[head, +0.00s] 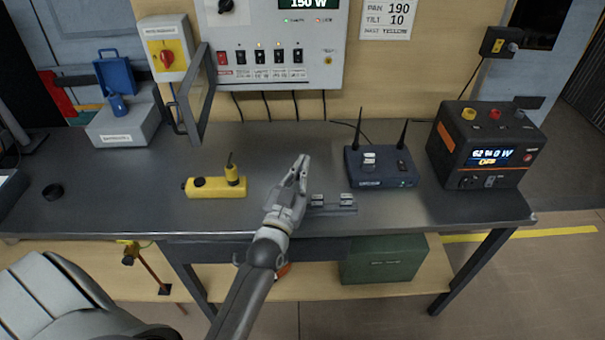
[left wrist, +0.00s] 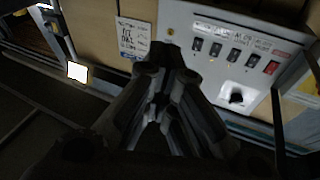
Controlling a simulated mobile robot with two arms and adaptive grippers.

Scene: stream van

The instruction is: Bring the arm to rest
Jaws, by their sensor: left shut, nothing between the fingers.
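My left gripper (head: 301,170) is above the middle of the dark grey bench (head: 280,145). Its arm comes up from the bottom of the head view. The fingers are closed together and hold nothing. In the left wrist view the gripper (left wrist: 165,65) shows dark against the wall and the switch panel (left wrist: 235,60). My right gripper does not show in either view.
A yellow device (head: 215,192) lies left of the gripper. A small dark rack (head: 332,208) is close to its right. A blue router (head: 382,168) with antennas and a black-orange power unit (head: 487,143) stand farther right. An open metal frame (head: 191,100) juts from the wall panel.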

